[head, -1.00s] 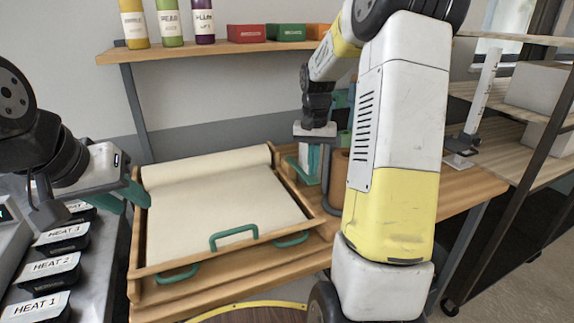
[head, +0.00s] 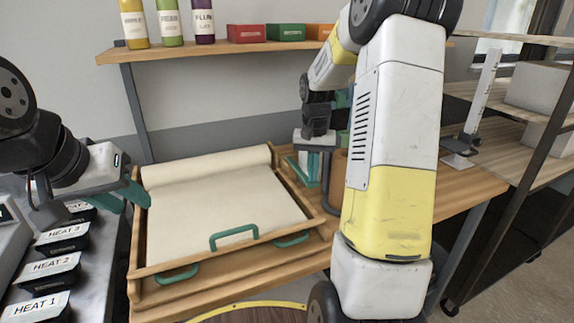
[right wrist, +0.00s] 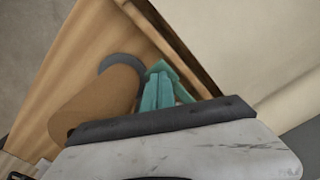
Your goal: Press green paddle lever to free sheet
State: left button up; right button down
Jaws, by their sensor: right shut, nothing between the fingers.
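A cream sheet (head: 225,205) lies in a wooden tray (head: 136,240), with a roll (head: 205,165) along the back. Green handles (head: 233,237) show at the tray's front. My right gripper (head: 311,172) points down just beyond the tray's right side. Its teal fingers (right wrist: 160,88) are together in the right wrist view, with nothing seen between them. A thin green piece (head: 290,164) beside them may be the paddle lever. I cannot tell whether the fingers touch it. My left gripper (head: 124,197) is open and empty at the tray's left edge.
A brown cylinder (right wrist: 96,104) stands close beside the right fingers. A grey upright post (head: 327,180) is near them too. Black HEAT boxes (head: 52,268) sit at the left. A shelf (head: 215,52) holds bottles and boxes above.

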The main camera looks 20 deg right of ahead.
aim_at(312, 185)
jog(key=shift+f, duration=2.15)
jog(key=shift+r, duration=5.6)
jog(key=s+a+r+n+t, duration=0.1)
jog(key=s+a+r+t, duration=0.1)
jog(key=s+a, duration=0.2)
jog(key=s+a+r+n+t+y, duration=0.1)
jog(key=s+a+r+n+t, duration=0.1)
jog(key=s, duration=0.8)
jog(key=s+a+r+n+t+y, duration=0.1)
jog(key=s+a+r+n+t, duration=0.1)
jog(key=s+a, duration=0.4)
jog(key=shift+s+a+r, duration=0.15)
jog(key=shift+s+r, duration=0.65)
jog(key=shift+s, duration=0.25)
